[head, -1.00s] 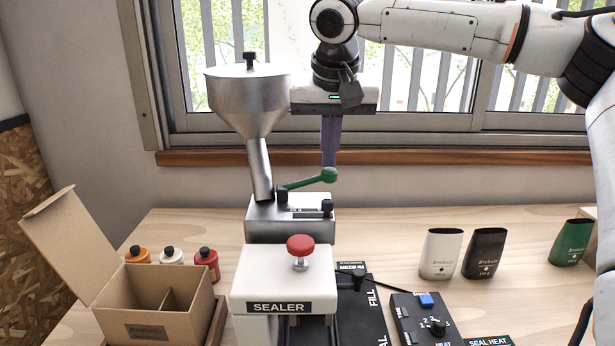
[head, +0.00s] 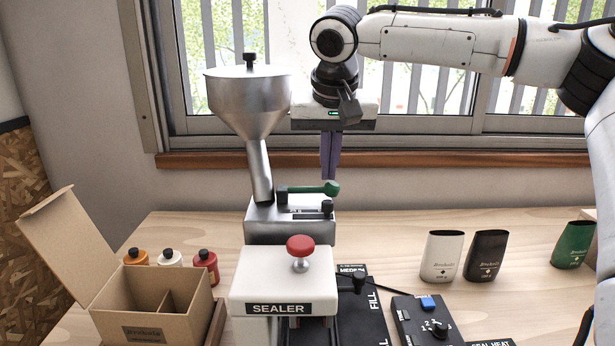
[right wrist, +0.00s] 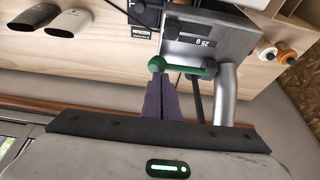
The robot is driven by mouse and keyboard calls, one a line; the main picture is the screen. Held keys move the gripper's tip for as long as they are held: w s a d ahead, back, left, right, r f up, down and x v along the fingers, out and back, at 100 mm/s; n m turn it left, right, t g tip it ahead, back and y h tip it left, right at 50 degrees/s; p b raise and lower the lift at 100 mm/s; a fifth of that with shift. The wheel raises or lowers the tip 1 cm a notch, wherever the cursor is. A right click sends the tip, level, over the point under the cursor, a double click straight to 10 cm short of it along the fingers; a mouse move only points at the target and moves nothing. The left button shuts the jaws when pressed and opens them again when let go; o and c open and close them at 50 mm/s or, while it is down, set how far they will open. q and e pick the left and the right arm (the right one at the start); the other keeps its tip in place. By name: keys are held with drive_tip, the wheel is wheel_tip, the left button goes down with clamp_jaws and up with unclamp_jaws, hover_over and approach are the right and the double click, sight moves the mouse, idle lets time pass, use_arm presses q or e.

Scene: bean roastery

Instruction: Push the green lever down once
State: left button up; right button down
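The green lever (head: 312,189) is on the metal dispenser below the steel hopper (head: 248,100). It lies about level, with its round knob at the right end; the knob also shows in the right wrist view (right wrist: 157,64). My right gripper (head: 330,178) points straight down with its purple fingers together and nothing seen between them. Its fingertips are at the top of the knob and appear to touch it. In the right wrist view the fingers (right wrist: 158,84) are side by side, ending at the knob. My left gripper is not in view.
The white sealer (head: 260,275) with a red knob (head: 300,246) stands in front of the dispenser. An open cardboard box (head: 150,300) and several small bottles are at left. White (head: 440,257) and black (head: 484,256) bags stand at right. The window is behind my right arm.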

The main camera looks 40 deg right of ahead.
sight(328, 183)
wheel_tip(328, 183, up, 3)
drive_tip(key=p, duration=0.2)
drive_tip(key=shift+f+p, duration=0.2)
drive_tip(key=shift+p, duration=0.2)
drive_tip(key=shift+r, duration=1.75)
idle(0.4)
